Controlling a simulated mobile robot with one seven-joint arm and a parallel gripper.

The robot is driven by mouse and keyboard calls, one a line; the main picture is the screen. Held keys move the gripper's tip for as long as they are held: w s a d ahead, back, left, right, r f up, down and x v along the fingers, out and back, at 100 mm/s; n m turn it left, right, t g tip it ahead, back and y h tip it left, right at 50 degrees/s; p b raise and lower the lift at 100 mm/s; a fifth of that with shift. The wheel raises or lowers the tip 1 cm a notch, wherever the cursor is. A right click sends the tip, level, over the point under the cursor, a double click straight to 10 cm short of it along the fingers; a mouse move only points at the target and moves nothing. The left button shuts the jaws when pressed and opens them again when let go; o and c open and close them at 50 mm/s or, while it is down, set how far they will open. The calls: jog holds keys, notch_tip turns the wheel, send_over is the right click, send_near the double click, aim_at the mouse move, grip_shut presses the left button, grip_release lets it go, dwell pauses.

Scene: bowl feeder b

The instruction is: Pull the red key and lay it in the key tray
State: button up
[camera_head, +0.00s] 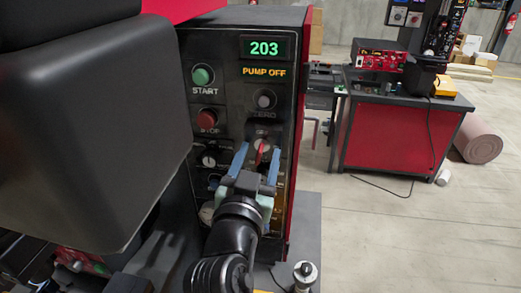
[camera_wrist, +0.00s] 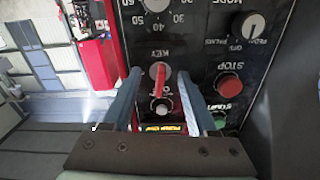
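The red key (camera_head: 263,147) sits in its switch on the dark control panel (camera_head: 225,62), below the ZERO button. In the wrist view the red key (camera_wrist: 161,76) stands out from a round collar, beside the label KEY, which appears upside down. My gripper (camera_head: 256,152) is at the panel with its two blue fingers apart, one on each side of the key. In the wrist view my gripper (camera_wrist: 160,82) shows gaps between the key and both fingers. I cannot make out the key tray in either view.
The panel carries a green START button (camera_head: 203,75), a red STOP button (camera_head: 207,119), several knobs and a display (camera_head: 264,49) reading 203, with PUMP OFF under it. A silver-topped object (camera_head: 305,274) stands at the lower front. A red bench (camera_head: 395,135) is beyond, across open floor.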

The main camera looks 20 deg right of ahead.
aim_at(258, 159)
grip_shut()
jog(key=shift+s+a, duration=0.1)
dwell(1.2)
jog(key=shift+b+v, duration=0.55)
jog(key=shift+v, duration=2.35)
